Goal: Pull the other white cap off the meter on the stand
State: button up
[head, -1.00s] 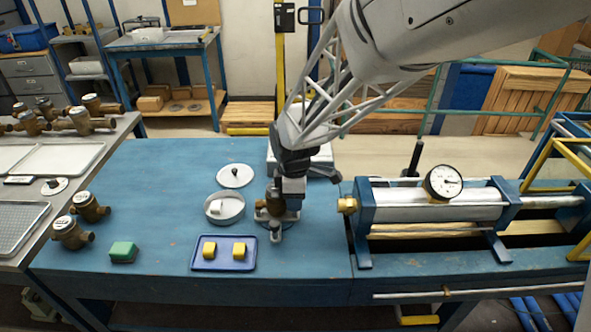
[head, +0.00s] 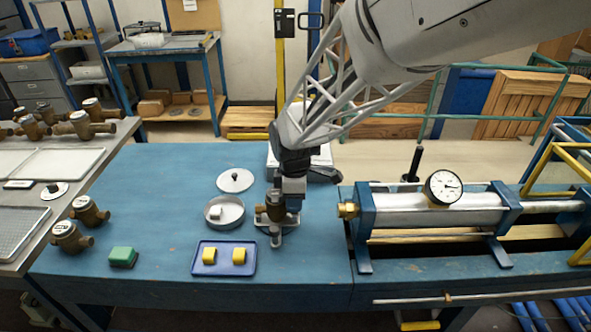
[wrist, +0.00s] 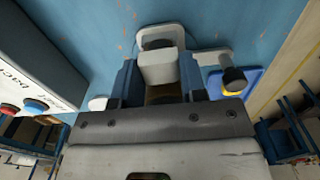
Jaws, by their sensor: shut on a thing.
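The brass meter (head: 275,206) sits on its grey stand (head: 276,238) on the blue bench. My gripper (head: 291,188) is at the meter's right side, low over the stand. In the wrist view my gripper (wrist: 160,80) is shut on a white cap (wrist: 158,66), which lies between the two blue-grey fingers. The gripper body hides most of the meter, so I cannot tell whether the cap still touches it. Another small white cap (head: 215,212) lies in the round grey dish (head: 238,220) left of the stand.
A blue tray (head: 223,269) with two yellow blocks lies in front of the dish. A round lid (head: 235,180) lies behind it. A green block (head: 122,257) and two brass meters (head: 72,238) are at left. The gauge cylinder (head: 440,210) stands close on the right.

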jog(key=shift+r, duration=1.15)
dwell(0.4)
jog(key=shift+r, duration=2.05)
